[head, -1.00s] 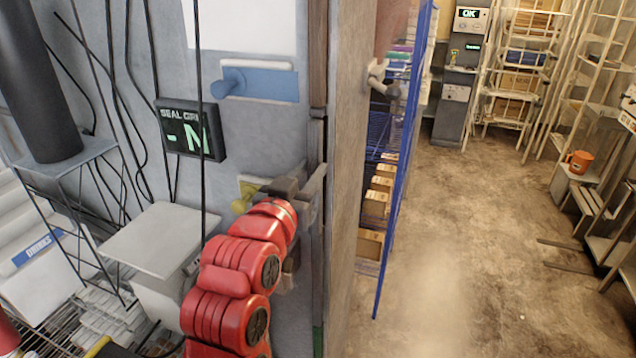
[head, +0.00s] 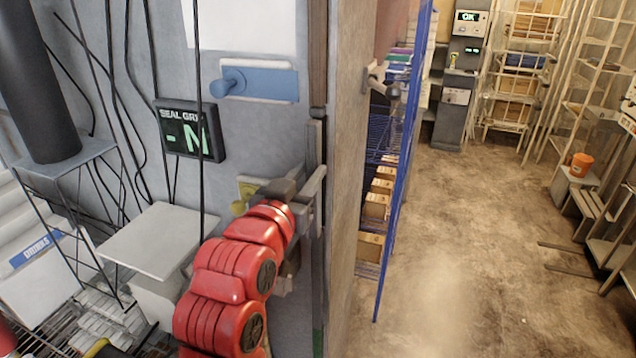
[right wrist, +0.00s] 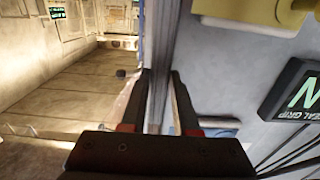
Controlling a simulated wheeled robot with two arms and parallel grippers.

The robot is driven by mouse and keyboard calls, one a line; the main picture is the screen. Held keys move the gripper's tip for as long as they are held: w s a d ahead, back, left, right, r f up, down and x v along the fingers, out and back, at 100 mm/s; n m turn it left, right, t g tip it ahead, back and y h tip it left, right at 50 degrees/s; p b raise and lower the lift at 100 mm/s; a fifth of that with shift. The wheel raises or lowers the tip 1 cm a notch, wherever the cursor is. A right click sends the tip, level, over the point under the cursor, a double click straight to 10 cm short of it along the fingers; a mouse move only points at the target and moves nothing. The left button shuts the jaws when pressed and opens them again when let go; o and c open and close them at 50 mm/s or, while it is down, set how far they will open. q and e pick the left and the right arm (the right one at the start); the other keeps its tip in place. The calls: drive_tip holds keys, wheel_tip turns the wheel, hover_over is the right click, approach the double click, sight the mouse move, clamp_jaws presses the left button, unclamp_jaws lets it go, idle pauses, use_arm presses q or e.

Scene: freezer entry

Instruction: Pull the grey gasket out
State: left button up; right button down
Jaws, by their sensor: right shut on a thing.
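The grey gasket (head: 315,150) is a narrow upright strip along the edge of the grey wall panel. It also shows in the right wrist view as a thin strip (right wrist: 161,75) running away between the fingers. My right gripper (head: 305,196), at the end of my red arm, is at this edge. In the right wrist view its two fingers (right wrist: 158,82) stand on either side of the strip, shut on it. The fingers and wrist hide the gripped part in the head view. My left gripper is not in view.
A display reading "SEAL GRIP" (head: 190,130) and a blue plate with a knob (head: 255,82) are on the panel. A yellow fitting (head: 246,193) is close beside my right gripper. Blue shelving (head: 385,140) stands beyond the edge, with open floor (head: 470,230) to the right.

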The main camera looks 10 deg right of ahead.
drive_tip(key=shift+s+a, duration=0.1)
drive_tip(key=shift+s, duration=0.1)
idle(0.3)
drive_tip(key=shift+b+v, duration=0.35)
drive_tip(key=shift+v, duration=2.4)
